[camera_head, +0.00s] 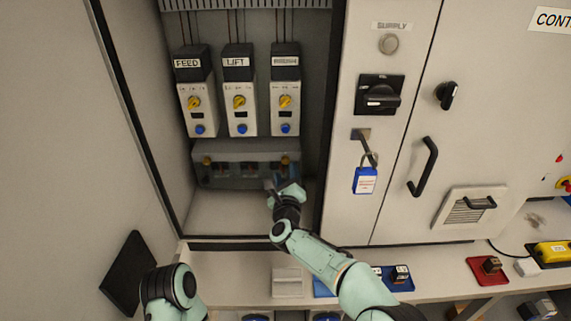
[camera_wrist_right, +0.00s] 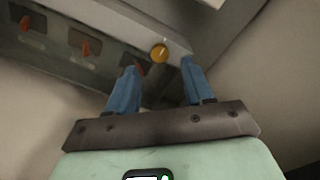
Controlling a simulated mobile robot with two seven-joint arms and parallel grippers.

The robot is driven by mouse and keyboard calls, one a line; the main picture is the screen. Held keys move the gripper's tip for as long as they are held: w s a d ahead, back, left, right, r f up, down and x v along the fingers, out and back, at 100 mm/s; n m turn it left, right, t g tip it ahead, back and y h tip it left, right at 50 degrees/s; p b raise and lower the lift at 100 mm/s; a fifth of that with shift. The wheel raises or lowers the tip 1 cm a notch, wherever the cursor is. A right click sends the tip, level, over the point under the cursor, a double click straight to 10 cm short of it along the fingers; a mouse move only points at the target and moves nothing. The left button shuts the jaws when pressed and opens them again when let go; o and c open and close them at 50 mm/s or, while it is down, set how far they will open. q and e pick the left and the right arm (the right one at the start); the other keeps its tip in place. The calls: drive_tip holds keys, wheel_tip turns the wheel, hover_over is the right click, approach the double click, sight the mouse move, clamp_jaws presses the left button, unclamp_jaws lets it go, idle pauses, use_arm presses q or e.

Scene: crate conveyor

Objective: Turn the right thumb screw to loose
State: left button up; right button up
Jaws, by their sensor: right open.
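The right thumb screw (camera_head: 285,161) is a small yellow knob at the top right of the grey terminal housing (camera_head: 230,152) low in the open cabinet. In the right wrist view the yellow screw (camera_wrist_right: 159,54) shows round, just beyond and between the fingertips. My right gripper (camera_wrist_right: 158,70) is open, with its two blue fingers either side of the screw's line and nothing between them. In the head view my right gripper (camera_head: 280,187) is in front of the housing's right end, just below the screw. A second yellow screw (camera_head: 207,161) is at the housing's left end. My left gripper is out of view.
Three drive units, including FEED (camera_head: 195,100) and LIFT (camera_head: 239,100), hang above the housing. The cabinet's side wall and right frame flank the opening. A blue padlock (camera_head: 365,181) hangs on the right. Orange-red parts (camera_wrist_right: 86,48) show in the housing's openings.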

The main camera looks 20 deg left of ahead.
sight(285, 162)
drive_tip(key=shift+p+x, duration=0.9)
drive_tip(key=shift+x, duration=1.2)
clamp_jaws()
